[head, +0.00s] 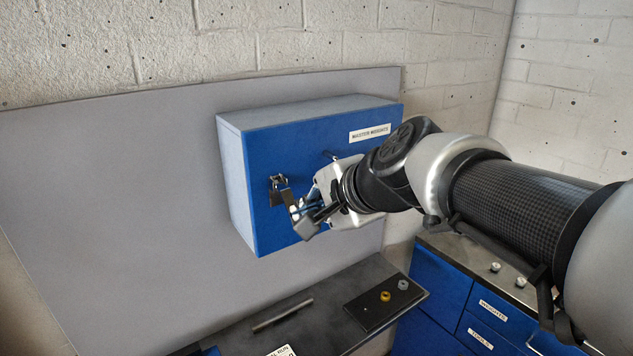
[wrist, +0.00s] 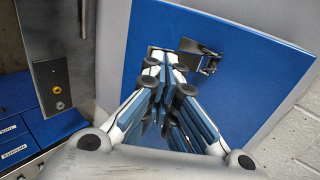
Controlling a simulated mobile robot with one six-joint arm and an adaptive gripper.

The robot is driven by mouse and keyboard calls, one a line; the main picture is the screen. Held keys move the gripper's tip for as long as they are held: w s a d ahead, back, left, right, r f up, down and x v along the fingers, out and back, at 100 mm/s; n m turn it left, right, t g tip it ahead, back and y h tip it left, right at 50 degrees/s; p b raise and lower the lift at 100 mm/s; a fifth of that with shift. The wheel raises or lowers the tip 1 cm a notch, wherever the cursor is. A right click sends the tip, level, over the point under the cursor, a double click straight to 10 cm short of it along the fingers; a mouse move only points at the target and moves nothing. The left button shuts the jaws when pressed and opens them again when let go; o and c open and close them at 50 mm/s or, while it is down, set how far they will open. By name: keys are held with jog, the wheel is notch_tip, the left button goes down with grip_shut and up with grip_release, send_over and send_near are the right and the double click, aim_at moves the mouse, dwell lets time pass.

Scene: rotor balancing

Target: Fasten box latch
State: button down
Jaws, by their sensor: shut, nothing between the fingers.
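The box (head: 265,145) is a wall box with pale grey sides and a blue front labelled "MASTER WEIGHTS"; the front looks closed. Its dark metal latch (head: 278,184) is at the left edge of the front. The latch also shows in the wrist view (wrist: 208,62), beside my fingertips. My gripper (head: 299,214) is in front of the blue face, just below and right of the latch. In the wrist view my gripper (wrist: 165,62) is shut and empty, its tips overlapping the latch's left part. I cannot tell whether they touch it, or whether the latch is fastened.
The box hangs on a grey panel (head: 120,200). Below is a dark bench with a metal rod (head: 283,315) and a black plate (head: 372,312) bearing a yellow and a grey knob. Blue drawers (head: 480,320) stand at the right. The panel left of the box is clear.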

jog(key=shift+w+a+f+b, duration=0.2)
jog(key=shift+f+b, duration=0.2)
jog(key=shift+b, duration=0.15)
jog(key=shift+r, duration=0.1)
jog(key=shift+r+p, duration=0.65)
jog(key=shift+p, duration=0.05)
jog(key=shift+d+f, duration=0.1)
